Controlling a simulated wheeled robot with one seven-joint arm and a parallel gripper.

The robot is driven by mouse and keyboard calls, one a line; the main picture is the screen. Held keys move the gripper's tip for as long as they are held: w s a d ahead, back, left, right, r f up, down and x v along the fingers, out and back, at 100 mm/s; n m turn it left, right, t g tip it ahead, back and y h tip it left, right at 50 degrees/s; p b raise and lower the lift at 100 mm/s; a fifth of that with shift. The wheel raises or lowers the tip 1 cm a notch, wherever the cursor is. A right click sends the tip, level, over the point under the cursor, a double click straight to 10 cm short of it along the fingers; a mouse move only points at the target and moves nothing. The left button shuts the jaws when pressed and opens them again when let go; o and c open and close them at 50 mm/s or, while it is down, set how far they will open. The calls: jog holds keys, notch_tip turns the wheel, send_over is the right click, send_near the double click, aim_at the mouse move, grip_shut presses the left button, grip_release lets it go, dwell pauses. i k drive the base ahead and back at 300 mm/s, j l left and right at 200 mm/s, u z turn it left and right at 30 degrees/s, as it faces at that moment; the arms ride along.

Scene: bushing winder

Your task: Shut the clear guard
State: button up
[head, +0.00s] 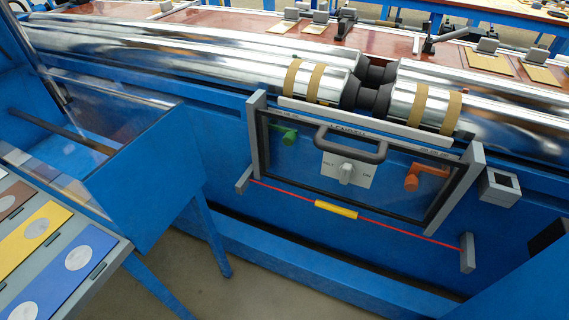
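A clear guard (385,203) with a dark frame is on the blue machine front, between two grey side rails (257,135) and (460,180). A dark grey bar handle (350,145) is at its upper middle. Behind or within the frame are a white plate with a rotary switch (346,173), a green lever (284,135) at left and an orange lever (412,182) at right. I cannot tell from this view how far the guard is open or shut. My gripper is not in view.
A red cord (390,224) with a yellow sleeve (336,209) spans two grey brackets below the guard. Shiny rollers (200,50) lie above. A blue bin (150,180) with a clear pane and a tray of coloured plates (35,235) stand at left. A grey square socket (499,187) sits at right.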

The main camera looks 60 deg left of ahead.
aim_at(379, 156)
jog(key=k+j+u, duration=0.1)
jog(key=u, duration=0.3)
jog(key=j+u, duration=0.55)
jog(key=u, duration=0.3)
